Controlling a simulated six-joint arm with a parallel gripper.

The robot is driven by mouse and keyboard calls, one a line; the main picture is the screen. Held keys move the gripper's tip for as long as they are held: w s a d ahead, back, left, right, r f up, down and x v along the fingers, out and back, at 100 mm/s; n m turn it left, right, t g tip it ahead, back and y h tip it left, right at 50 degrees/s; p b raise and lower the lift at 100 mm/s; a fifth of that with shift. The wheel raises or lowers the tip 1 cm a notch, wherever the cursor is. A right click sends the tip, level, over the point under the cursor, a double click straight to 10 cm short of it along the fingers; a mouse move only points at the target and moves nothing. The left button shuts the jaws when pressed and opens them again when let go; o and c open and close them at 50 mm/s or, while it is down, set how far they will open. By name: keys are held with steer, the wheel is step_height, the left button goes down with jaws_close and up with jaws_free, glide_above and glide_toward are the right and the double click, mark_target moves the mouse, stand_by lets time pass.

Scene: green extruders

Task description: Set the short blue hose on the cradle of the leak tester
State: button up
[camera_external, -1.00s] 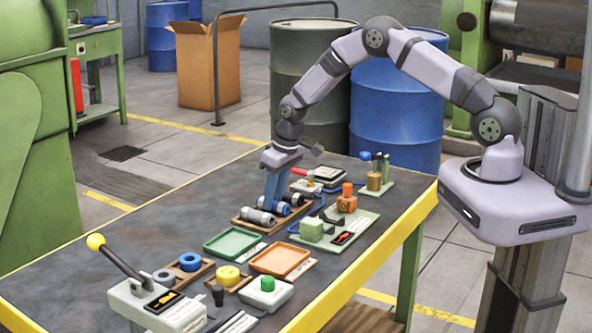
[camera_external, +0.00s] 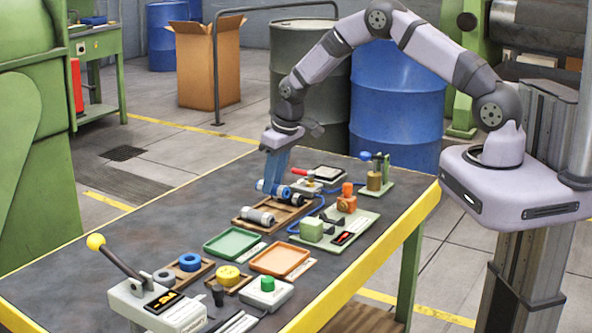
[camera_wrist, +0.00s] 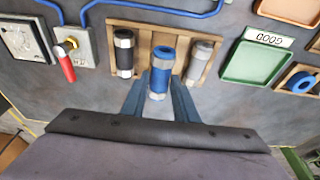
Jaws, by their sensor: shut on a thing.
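My gripper (camera_external: 273,178) is shut on the short blue hose (camera_external: 265,187), which has metal ends, and holds it above the wooden tray (camera_external: 240,222). In the wrist view the blue hose (camera_wrist: 162,68) sits between the fingers (camera_wrist: 159,98), in line between a black hose (camera_wrist: 124,52) and a grey hose (camera_wrist: 200,58) that lie in the tray. A green plate (camera_external: 358,226) to the right bears a dark forked rest (camera_external: 334,219), a green block and an orange part. It looks like the leak tester; its cradle is too small to make out surely.
Green (camera_external: 232,254) and orange (camera_external: 279,274) trays stand in front.

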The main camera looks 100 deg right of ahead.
steer(key=shift+s+d+r, duration=0.1)
steer(key=s+d+r+m+p, duration=0.2)
steer(key=s+r+p, duration=0.1)
steer(key=s+r, duration=0.4)
steer(key=s+a+f+n+y, duration=0.1)
steer(key=s+a+n+y, duration=0.1)
steer(key=a+n, duration=0.4)
steer(key=s+a+f+n+y, duration=0.1)
steer(key=a+n, duration=0.6)
steer(key=n, duration=0.7)
steer(key=shift+s+g+y+p, duration=0.3)
steer(key=shift+s+g+y, duration=0.15)
steer(key=shift+y, duration=0.45)
steer(key=shift+s+f, duration=0.1)
steer(key=shift+f, duration=0.15)
steer(key=shift+f+b, duration=3.25)
steer(key=shift+f, duration=0.95)
